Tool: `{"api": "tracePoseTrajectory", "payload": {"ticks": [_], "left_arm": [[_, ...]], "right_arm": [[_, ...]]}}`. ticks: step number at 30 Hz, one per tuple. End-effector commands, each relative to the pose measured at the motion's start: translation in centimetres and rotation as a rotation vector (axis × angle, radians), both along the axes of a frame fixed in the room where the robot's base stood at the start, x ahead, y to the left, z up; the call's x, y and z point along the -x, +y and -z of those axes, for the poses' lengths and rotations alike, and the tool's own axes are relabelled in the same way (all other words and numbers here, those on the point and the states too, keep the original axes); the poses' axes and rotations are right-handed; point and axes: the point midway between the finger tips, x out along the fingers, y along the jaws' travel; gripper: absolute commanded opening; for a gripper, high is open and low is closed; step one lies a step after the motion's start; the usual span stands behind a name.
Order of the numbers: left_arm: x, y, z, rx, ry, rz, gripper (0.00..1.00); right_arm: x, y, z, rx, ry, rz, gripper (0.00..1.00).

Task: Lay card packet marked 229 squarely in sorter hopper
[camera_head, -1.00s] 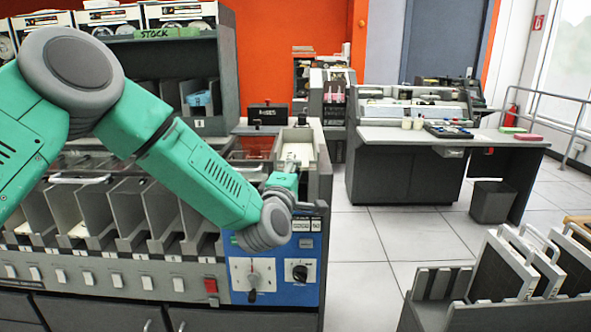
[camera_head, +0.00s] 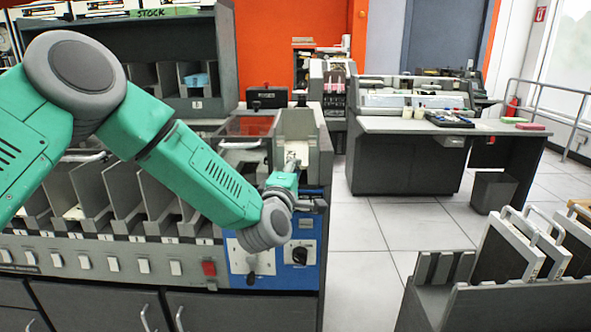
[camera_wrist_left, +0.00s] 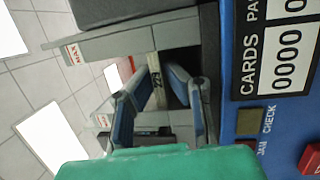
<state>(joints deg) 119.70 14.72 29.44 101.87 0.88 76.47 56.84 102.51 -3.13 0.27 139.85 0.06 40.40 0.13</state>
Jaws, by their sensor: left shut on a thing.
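My left gripper (camera_head: 292,165) reaches from the left over the front right corner of the sorter, at the hopper (camera_head: 318,140). In the left wrist view its two blue-grey fingers (camera_wrist_left: 160,88) are shut on a narrow pale card packet (camera_wrist_left: 155,98). The packet's edge carries the mark 229. The grey hopper walls (camera_wrist_left: 115,46) with red MAX labels stand around the fingers and packet. Most of the packet is hidden by the fingers, so I cannot tell whether it touches the hopper floor. My right gripper is not in view.
The sorter's grey pockets (camera_head: 125,195) run to the left. A blue control panel (camera_head: 300,235) with knobs lies below the hopper. A rack (camera_head: 490,300) with handled boards stands at the lower right. A desk (camera_head: 430,150) stands behind, with open tiled floor (camera_head: 365,235) between.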

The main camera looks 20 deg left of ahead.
Motion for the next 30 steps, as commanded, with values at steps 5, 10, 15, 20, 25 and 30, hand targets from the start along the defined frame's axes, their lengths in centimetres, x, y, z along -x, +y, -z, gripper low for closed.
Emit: {"api": "tracePoseTrajectory", "payload": {"ticks": [5,10,15,20,25,30], "left_arm": [[0.0,0.0,0.1,0.000,0.001,0.000,0.33],[0.0,0.0,0.3,-0.001,0.006,0.001,0.33],[0.0,0.0,0.5,-0.001,0.011,0.001,0.33],[0.8,-0.1,0.8,-0.002,0.016,0.003,0.33],[3.7,-0.2,1.1,-0.001,0.014,0.003,0.33],[7.5,-0.4,1.2,-0.001,0.006,0.003,0.33]], "right_arm": [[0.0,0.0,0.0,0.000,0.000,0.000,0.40],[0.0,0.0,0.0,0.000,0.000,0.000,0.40],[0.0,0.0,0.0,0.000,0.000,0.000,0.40],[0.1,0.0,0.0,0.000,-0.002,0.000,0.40],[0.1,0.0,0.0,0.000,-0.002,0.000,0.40],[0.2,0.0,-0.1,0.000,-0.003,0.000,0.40]]}}
